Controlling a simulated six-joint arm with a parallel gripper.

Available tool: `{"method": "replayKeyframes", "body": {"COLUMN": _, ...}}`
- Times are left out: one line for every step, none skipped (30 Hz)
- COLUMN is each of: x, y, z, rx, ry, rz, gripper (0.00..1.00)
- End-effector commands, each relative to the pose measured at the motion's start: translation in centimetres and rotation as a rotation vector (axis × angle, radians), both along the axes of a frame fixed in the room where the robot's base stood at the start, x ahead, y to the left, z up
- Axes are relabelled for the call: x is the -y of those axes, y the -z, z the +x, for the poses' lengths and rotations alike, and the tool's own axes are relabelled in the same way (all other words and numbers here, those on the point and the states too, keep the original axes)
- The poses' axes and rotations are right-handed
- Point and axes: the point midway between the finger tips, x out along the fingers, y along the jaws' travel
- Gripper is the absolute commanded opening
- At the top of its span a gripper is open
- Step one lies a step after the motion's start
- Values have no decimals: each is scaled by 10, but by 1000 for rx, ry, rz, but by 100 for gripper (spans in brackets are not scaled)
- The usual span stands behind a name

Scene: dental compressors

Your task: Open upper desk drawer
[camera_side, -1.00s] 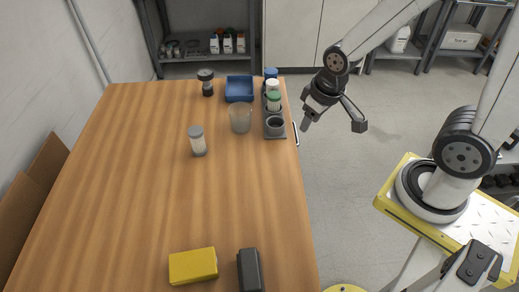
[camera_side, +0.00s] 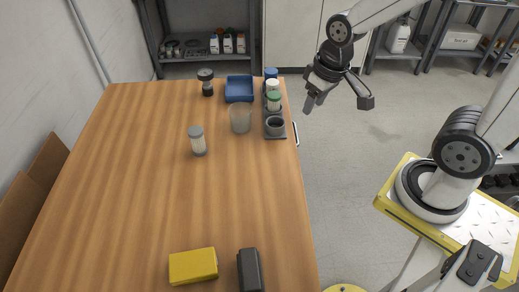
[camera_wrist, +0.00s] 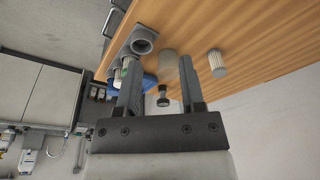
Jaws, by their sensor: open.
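The desk (camera_side: 150,200) has a wooden top. A thin pale handle (camera_side: 296,133) sticks out from its right edge, beside the grey rack. A handle (camera_wrist: 113,22) also shows at the upper left of the wrist view, left of the fingers. The drawer fronts are hidden below the desk top in the side view. My gripper (camera_side: 309,106) is open and empty, off the desk's right edge, above and right of the handle in the picture and apart from it. Its two spread fingers (camera_wrist: 159,62) show in the wrist view with nothing held between them.
A grey rack (camera_side: 275,136) with several capped bottles stands along the right edge. A blue tray (camera_side: 239,89), a clear cup (camera_side: 240,119) and two jars are nearby. A yellow box (camera_side: 193,266) and a dark case (camera_side: 250,270) lie at the front. The desk's middle is clear.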

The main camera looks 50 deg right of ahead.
Motion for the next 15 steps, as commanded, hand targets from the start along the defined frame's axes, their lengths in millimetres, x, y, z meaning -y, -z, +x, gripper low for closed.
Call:
{"method": "replayKeyframes", "body": {"x": 2, "y": 1, "z": 1, "rx": -13, "ry": 14, "rz": 10, "gripper": 50}}
{"method": "replayKeyframes", "body": {"x": 4, "y": 2, "z": 1, "rx": -22, "ry": 22, "rz": 16, "gripper": 50}}
{"method": "replayKeyframes", "body": {"x": 5, "y": 2, "z": 2, "rx": -34, "ry": 32, "rz": 27, "gripper": 50}}
{"method": "replayKeyframes", "body": {"x": 6, "y": 3, "z": 2, "rx": -42, "ry": 39, "rz": 34, "gripper": 50}}
{"method": "replayKeyframes", "body": {"x": 8, "y": 4, "z": 3, "rx": -51, "ry": 47, "rz": 42, "gripper": 50}}
{"method": "replayKeyframes", "body": {"x": 9, "y": 5, "z": 4, "rx": -66, "ry": 60, "rz": 56, "gripper": 50}}
{"method": "replayKeyframes", "body": {"x": 11, "y": 5, "z": 4, "rx": -75, "ry": 68, "rz": 65, "gripper": 50}}
{"method": "replayKeyframes", "body": {"x": 12, "y": 6, "z": 5, "rx": -85, "ry": 78, "rz": 77, "gripper": 50}}
{"method": "replayKeyframes", "body": {"x": 14, "y": 7, "z": 5, "rx": -101, "ry": 92, "rz": 93, "gripper": 50}}
{"method": "replayKeyframes", "body": {"x": 15, "y": 8, "z": 6, "rx": -109, "ry": 102, "rz": 107, "gripper": 50}}
{"method": "replayKeyframes", "body": {"x": 17, "y": 9, "z": 7, "rx": -122, "ry": 113, "rz": 121, "gripper": 50}}
{"method": "replayKeyframes", "body": {"x": 19, "y": 10, "z": 8, "rx": -137, "ry": 129, "rz": 143, "gripper": 50}}
{"method": "replayKeyframes", "body": {"x": 21, "y": 10, "z": 10, "rx": -149, "ry": 142, "rz": 161, "gripper": 50}}
{"method": "replayKeyframes", "body": {"x": 23, "y": 11, "z": 11, "rx": -163, "ry": 155, "rz": 181, "gripper": 50}}
{"method": "replayKeyframes", "body": {"x": 26, "y": 12, "z": 13, "rx": -179, "ry": 174, "rz": 212, "gripper": 50}}
